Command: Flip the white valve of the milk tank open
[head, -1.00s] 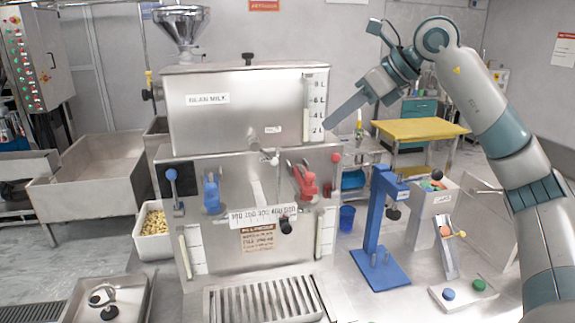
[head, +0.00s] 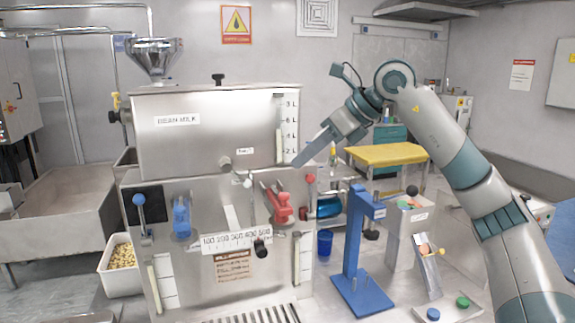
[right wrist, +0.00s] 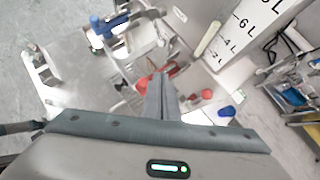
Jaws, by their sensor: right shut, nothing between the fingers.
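The milk tank (head: 200,128) is a steel box labelled "BEAN MILK" with a litre scale at its right front edge. Its white valve appears as a small white knob (head: 247,181) beside a round fitting under the tank's front; its exact position is too small to tell. My right gripper (head: 297,164) is shut and empty, its tips by the tank's lower right corner, right of and slightly above the white knob and apart from it. In the right wrist view the shut fingers (right wrist: 162,96) point toward red and blue parts. My left gripper is not in view.
Below the tank are a blue lever (head: 181,218), a red lever (head: 279,203) and a red knob (head: 310,179) close to my right fingertips. A blue press stand (head: 352,250) is at the right. A yellow table (head: 388,155) stands behind. A steel hopper (head: 153,52) tops the tank.

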